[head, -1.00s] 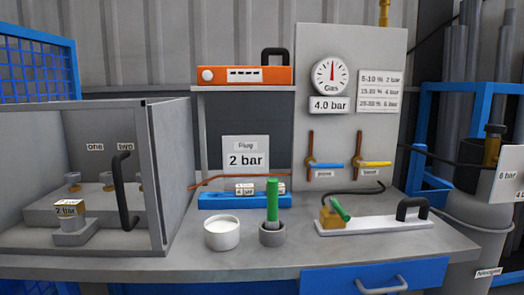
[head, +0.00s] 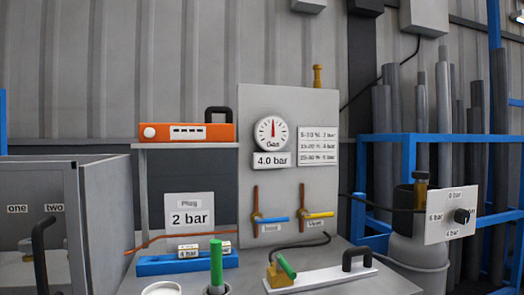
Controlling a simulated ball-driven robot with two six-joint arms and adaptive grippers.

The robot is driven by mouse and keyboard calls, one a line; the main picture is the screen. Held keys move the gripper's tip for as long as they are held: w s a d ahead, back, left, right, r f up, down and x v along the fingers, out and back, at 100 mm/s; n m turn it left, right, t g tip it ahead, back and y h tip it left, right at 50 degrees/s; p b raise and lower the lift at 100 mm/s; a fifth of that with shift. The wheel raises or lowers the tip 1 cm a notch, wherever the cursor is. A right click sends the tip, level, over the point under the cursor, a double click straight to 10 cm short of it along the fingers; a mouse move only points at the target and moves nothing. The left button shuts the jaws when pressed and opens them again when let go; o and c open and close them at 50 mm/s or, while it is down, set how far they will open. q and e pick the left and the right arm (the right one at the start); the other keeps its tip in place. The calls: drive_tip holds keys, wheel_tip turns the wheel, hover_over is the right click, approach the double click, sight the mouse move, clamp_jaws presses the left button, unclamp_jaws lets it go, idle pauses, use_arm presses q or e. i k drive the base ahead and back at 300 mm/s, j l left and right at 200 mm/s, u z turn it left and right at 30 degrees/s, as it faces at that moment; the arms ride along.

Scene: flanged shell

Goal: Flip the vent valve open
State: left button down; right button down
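The vent valve has a yellow lever (head: 318,215) on a vertical copper pipe (head: 303,200) on the grey panel (head: 250,150). Its lever lies roughly level, pointing right across the pipe, above a small label that seems to read Vent. A second valve with a blue lever (head: 273,219) sits to its left, also roughly level; its label is too small to read surely. A round gauge (head: 271,133) above has its needle pointing up, over a 4.0 bar plate (head: 272,160). Neither of my grippers shows in the head view.
A white plate tool with a black handle (head: 335,279), a green-handled piece (head: 286,266) and a blue block (head: 160,264) occupy the bench below. A gas cylinder (head: 415,252) with a dial plate (head: 452,216) stands right.

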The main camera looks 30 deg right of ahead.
sight(306, 216)
drive_tip(key=z, duration=1.25)
drive_tip(key=i+l+z, duration=0.1)
drive_tip(key=l+z, duration=0.2)
drive_tip(key=i+l+z, duration=0.25)
drive_tip(key=l+z, duration=0.3)
drive_tip(key=i, duration=0.05)
